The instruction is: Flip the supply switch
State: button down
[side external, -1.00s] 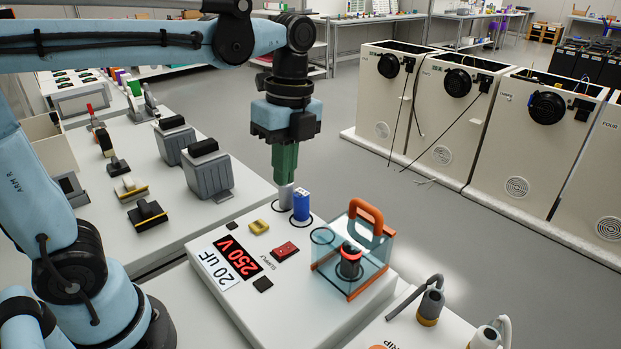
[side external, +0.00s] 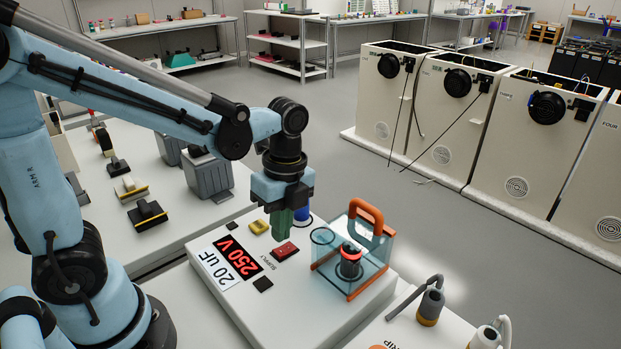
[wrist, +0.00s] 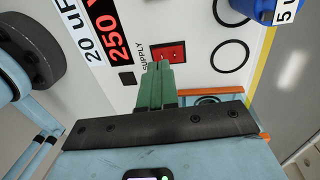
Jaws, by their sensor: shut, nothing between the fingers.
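The supply switch (side external: 284,251) is a red rocker on the white panel, next to the SUPPLY label. It also shows in the wrist view (wrist: 174,52). My gripper (side external: 281,236) points down with its green fingers shut and empty. In the side view the fingertips are just behind the switch and appear a little above the panel. In the wrist view my gripper (wrist: 158,66) has its tips at the lower left edge of the switch and covers part of it. I cannot tell whether they touch.
A display (side external: 238,257) reads 250 V beside a 20 uF label. A yellow block (side external: 259,228) sits left of my fingers. A blue cylinder (side external: 302,213) is partly hidden behind my gripper. A clear box with an orange handle (side external: 366,217) stands close on the right.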

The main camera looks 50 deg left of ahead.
aim_at(280, 251)
jog(key=shift+s+f, duration=0.15)
jog(key=shift+f, duration=1.2)
jog(key=shift+s+f+t, duration=0.1)
jog(key=shift+f+t, duration=0.15)
jog(key=shift+t, duration=0.05)
jog(key=shift+w+r, duration=0.15)
jog(key=shift+w, duration=0.7)
jog(key=shift+r, duration=0.15)
notch_tip(280, 251, up, 14)
jog(key=w, duration=0.1)
jog(key=shift+w, duration=0.35)
